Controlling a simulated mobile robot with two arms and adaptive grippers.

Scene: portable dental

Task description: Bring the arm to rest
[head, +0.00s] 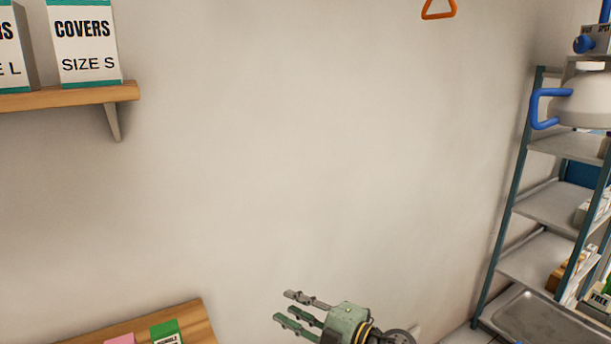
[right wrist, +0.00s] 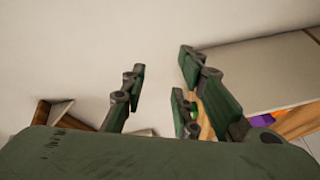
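My right gripper (head: 287,307) shows at the bottom of the head view, green and grey, with its fingers pointing left in front of the bare wall. In the right wrist view, my right gripper (right wrist: 158,85) has its fingers spread apart with a clear gap. Nothing is between them. My left gripper and left arm are not in view.
A wooden shelf (head: 70,97) with boxes of covers (head: 85,42) is at upper left. A wooden surface (head: 185,313) with a green box (head: 166,332) is at lower left. A metal rack (head: 520,205) stands at right.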

